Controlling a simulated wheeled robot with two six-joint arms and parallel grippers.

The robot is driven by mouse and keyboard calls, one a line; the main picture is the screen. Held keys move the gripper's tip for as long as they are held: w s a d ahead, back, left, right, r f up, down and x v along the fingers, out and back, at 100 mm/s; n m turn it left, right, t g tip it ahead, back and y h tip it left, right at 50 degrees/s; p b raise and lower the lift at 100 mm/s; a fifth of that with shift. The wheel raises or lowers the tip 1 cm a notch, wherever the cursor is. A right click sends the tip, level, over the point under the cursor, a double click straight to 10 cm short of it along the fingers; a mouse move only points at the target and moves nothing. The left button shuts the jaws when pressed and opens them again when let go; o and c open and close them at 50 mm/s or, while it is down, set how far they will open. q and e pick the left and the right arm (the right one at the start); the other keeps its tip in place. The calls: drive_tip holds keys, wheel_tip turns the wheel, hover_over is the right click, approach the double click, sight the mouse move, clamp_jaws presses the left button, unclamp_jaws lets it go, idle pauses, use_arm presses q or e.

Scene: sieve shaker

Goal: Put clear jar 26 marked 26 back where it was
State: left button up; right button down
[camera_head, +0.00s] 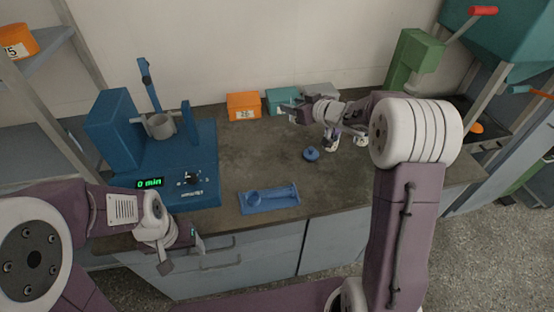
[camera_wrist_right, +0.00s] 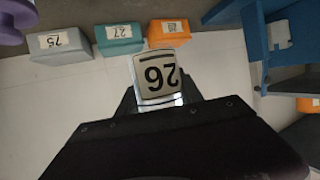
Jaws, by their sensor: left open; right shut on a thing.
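Clear jar 26 (camera_wrist_right: 158,75) is between the fingers of my right gripper (camera_wrist_right: 158,103) in the right wrist view. Its white label reads 26 upside down there. My right gripper (camera_head: 291,108) also shows in the head view, above the back of the bench in front of the teal box; the jar cannot be made out clearly there. My left gripper (camera_head: 183,256) is open and empty at the front edge of the bench, low on the left. The jar's original spot cannot be told from these frames.
A blue shaker (camera_head: 205,150) showing 0 min stands at the left. Orange (camera_head: 243,105), teal (camera_head: 277,98) and grey (camera_head: 322,90) boxes line the wall. A blue stand (camera_head: 268,198) and a blue knobbed piece (camera_head: 311,154) lie on the bench (camera_head: 245,160). Its middle is mostly clear.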

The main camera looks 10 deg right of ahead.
sight(293, 117)
wheel_tip(293, 117, down, 5)
drive_tip(key=shift+r+b, duration=0.15)
drive_tip(key=shift+b, duration=0.9)
drive_tip(key=shift+s+d, duration=0.1)
drive_tip(key=shift+d, duration=0.1)
drive_tip(key=shift+a, duration=0.15)
drive_tip(key=f+b, duration=0.1)
drive_tip(key=f, duration=0.1)
drive_tip(key=f+b, duration=0.1)
drive_tip(key=f, duration=0.1)
drive_tip(key=shift+a+f+b, duration=0.2)
drive_tip(key=shift+f+b, duration=0.15)
drive_tip(key=shift+f, duration=0.05)
drive_tip(key=shift+d+f, duration=0.15)
drive_tip(key=shift+f, duration=0.2)
wheel_tip(293, 117, down, 4)
drive_tip(key=shift+f+b, duration=0.2)
drive_tip(key=shift+b, duration=1)
drive_tip(key=shift+f, duration=0.1)
use_arm(q)
wheel_tip(293, 117, down, 8)
drive_tip(key=shift+d, duration=0.15)
